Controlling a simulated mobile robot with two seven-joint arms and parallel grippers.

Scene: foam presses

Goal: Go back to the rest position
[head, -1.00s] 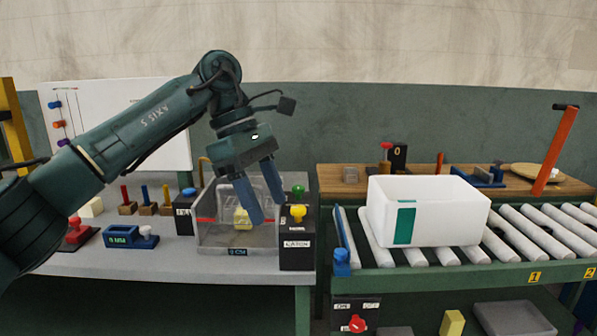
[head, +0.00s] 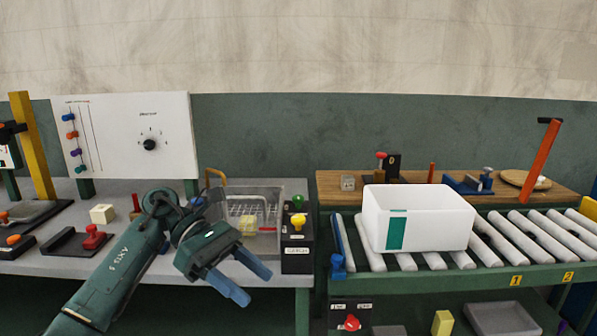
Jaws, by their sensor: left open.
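My left gripper (head: 241,283) is in the head view at the front edge of the grey bench (head: 40,262). Its two blue fingers are spread apart and point down to the right, with nothing between them. The arm comes in from the bottom left. Just behind the gripper stands a clear-walled press box (head: 268,203) with a yellow block (head: 247,225) inside. My arm hides part of that box and some of the bench. My right gripper is not in view.
A black box with green and yellow knobs (head: 297,232) stands right of the press. A white bin (head: 425,215) sits on the roller conveyor (head: 500,240). A white panel with a dial (head: 165,130) stands behind the bench. A red-knobbed device (head: 90,238) lies left of my arm.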

